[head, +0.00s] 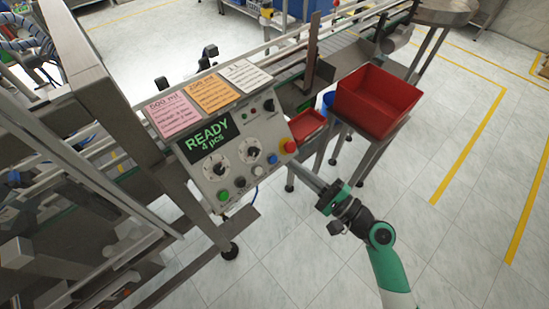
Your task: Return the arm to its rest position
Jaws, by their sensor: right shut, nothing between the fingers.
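My right arm (390,265), green and white, comes in from the lower right. Its right gripper (294,163) is shut and empty, with its slim grey fingers pointing up and left. The fingertips are close to the lower right edge of the control panel (213,190), just below the red emergency button (289,146) in the picture. I cannot tell whether they touch the panel. My left gripper is not in view.
The panel has dials, coloured buttons and a display (207,134) reading READY. Pink, orange and white notes lie above it. A small red tray (308,124) and a large red bin (378,97) stand to the right. The tiled floor at lower right is clear.

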